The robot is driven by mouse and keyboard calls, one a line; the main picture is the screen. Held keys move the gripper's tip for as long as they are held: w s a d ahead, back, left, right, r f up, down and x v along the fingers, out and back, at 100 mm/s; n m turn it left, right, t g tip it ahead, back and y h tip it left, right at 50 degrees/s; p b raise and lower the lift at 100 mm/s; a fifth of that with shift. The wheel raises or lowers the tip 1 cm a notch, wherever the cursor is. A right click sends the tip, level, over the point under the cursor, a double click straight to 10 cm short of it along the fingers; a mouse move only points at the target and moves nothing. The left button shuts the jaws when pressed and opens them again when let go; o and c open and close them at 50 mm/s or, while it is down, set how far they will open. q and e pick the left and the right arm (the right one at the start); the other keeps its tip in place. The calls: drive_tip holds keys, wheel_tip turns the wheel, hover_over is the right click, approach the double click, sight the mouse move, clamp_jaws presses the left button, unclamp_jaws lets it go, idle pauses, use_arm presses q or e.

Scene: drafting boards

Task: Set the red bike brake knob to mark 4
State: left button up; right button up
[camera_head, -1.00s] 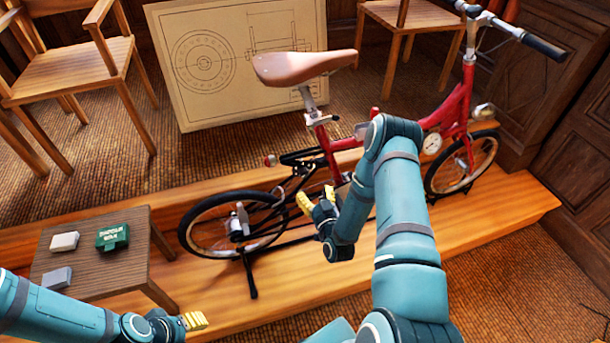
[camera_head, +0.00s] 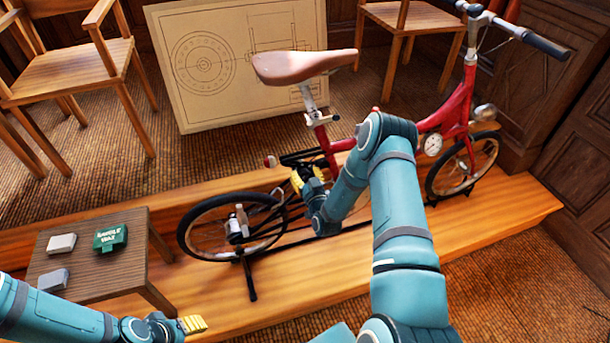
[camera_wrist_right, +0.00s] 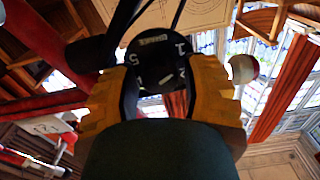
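The red bike (camera_head: 456,112) stands upright on a wooden platform. My right gripper (camera_head: 308,179) is at the middle of the bike, below the saddle. In the right wrist view its yellow fingers (camera_wrist_right: 158,92) stand apart on either side of a black dial face (camera_wrist_right: 152,52) labelled BRAKE. The digits 1, 2 and 5 show; mark 4 is not visible. A short pale slanted mark (camera_wrist_right: 167,78) shows between the fingers, near the 2; I cannot tell its exact setting or whether the fingers touch the knob. My left gripper (camera_head: 193,323) is at the lower left, away from the bike.
A small wooden table (camera_head: 95,262) at the left holds a green box (camera_head: 111,238) and two pale blocks. A drawing board (camera_head: 222,80) leans behind the saddle. Chairs stand behind.

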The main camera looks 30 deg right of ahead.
clamp_jaws()
drive_tip(key=shift+m, duration=0.3)
